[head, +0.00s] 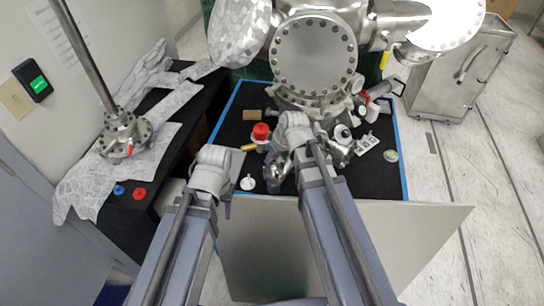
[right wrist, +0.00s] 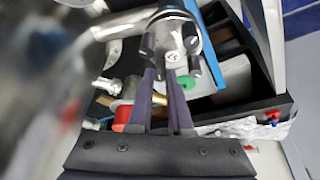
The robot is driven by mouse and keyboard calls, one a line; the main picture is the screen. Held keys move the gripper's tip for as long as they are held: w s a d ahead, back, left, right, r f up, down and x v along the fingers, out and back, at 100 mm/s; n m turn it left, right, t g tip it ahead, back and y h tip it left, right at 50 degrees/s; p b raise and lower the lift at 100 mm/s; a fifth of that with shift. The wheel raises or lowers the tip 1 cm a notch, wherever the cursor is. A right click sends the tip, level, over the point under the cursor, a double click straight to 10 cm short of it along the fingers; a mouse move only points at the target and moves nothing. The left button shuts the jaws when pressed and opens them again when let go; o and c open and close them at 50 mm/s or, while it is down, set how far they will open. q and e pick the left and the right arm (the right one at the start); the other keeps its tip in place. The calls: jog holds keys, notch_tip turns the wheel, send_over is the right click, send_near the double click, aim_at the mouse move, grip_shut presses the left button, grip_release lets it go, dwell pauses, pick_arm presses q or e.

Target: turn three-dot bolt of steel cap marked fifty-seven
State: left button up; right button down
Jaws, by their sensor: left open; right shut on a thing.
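A shiny steel cap (right wrist: 172,38) is at the top middle of the right wrist view. In the head view the cap (head: 277,178) is a silver piece just below my right gripper (head: 270,160). My left gripper (head: 226,204) is open and empty, at the table's left front; its fingers are mostly hidden.
A large steel chamber (head: 313,55) stands at the back of the black table (head: 225,130). A red-topped part (head: 261,131), a white disc (head: 247,183) and several small steel fittings lie around my right arm. A foil-covered side bench (head: 85,185) is at left.

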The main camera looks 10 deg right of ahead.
jog(key=m+h, duration=0.1)
jog(key=m, duration=0.2)
jog(key=m+h, duration=0.1)
jog(key=m, duration=0.2)
jog(key=shift+a+t, duration=0.15)
jog(key=shift+t, duration=0.15)
jog(key=shift+m, duration=0.3)
jog(key=c, duration=0.8)
grip_release()
jog(key=shift+c, duration=0.2)
jog(key=p+v, duration=0.7)
jog(key=v, duration=0.1)
jog(key=shift+a, duration=0.15)
jog(key=shift+f, duration=0.1)
